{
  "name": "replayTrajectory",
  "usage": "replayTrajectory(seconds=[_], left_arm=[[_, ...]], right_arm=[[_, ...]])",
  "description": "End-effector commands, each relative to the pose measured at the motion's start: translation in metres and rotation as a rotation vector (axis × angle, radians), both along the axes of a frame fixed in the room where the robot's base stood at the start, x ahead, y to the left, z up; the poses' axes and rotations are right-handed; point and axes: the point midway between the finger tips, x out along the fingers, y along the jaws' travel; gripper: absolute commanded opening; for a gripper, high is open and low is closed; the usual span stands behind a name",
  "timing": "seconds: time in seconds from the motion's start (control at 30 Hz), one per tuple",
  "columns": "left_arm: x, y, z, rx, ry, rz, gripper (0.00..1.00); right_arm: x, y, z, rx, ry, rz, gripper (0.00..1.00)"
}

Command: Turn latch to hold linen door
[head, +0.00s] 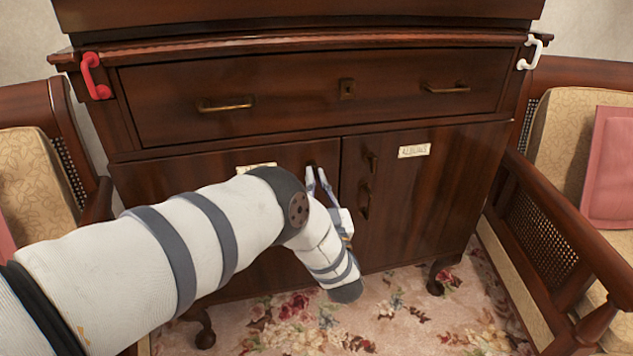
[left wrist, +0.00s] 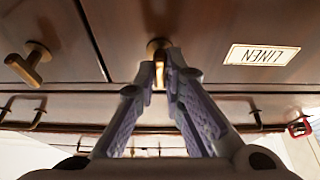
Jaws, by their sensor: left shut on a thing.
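The linen door (head: 190,178) is the left one of two lower doors on a dark wooden cabinet, and it looks closed. Its label (head: 257,168) is partly hidden by my arm in the head view and reads LINEN upside down in the left wrist view (left wrist: 262,55). A brass latch (left wrist: 156,45) sits on this door near the gap between the doors. My left gripper (head: 314,178) is at the latch, its fingers (left wrist: 166,66) shut on it. The fingers hide most of the latch, so its turn is hard to tell.
The right door (head: 425,195) has its own brass latch (head: 371,160) and a key-like fitting (head: 365,200). A wide drawer (head: 310,95) is above. A red handle (head: 95,77) and a white handle (head: 530,52) are at the cabinet's top corners. Armchairs (head: 560,215) flank it.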

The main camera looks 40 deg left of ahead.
Motion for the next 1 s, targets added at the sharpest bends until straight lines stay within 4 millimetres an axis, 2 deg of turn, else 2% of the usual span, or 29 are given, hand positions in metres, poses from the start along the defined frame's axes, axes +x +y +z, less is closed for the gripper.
replayTrajectory(seconds=[0.2,0.23,0.3,0.57,0.67,1.0], left_arm=[[0.0,0.0,0.0,-0.001,0.001,0.0,0.0],[0.0,0.0,0.0,-0.001,0.001,-0.001,0.17],[0.0,0.0,0.0,-0.001,0.001,-0.001,0.3],[0.0,0.0,0.0,-0.001,0.001,-0.001,0.3],[-0.005,-0.006,-0.004,0.0,0.003,-0.001,0.3],[-0.054,-0.069,-0.036,0.002,0.003,-0.009,0.3]], right_arm=[[0.0,0.0,0.0,0.0,0.0,0.0,0.0],[0.0,0.0,0.0,0.0,0.0,0.0,0.0],[0.0,0.0,0.0,0.0,0.0,0.0,0.0],[0.0,0.0,0.0,0.0,0.0,0.0,0.0],[0.0,0.0,0.0,0.0,0.0,0.0,0.0],[0.0,0.0,0.0,0.0,0.0,0.0,0.0]])
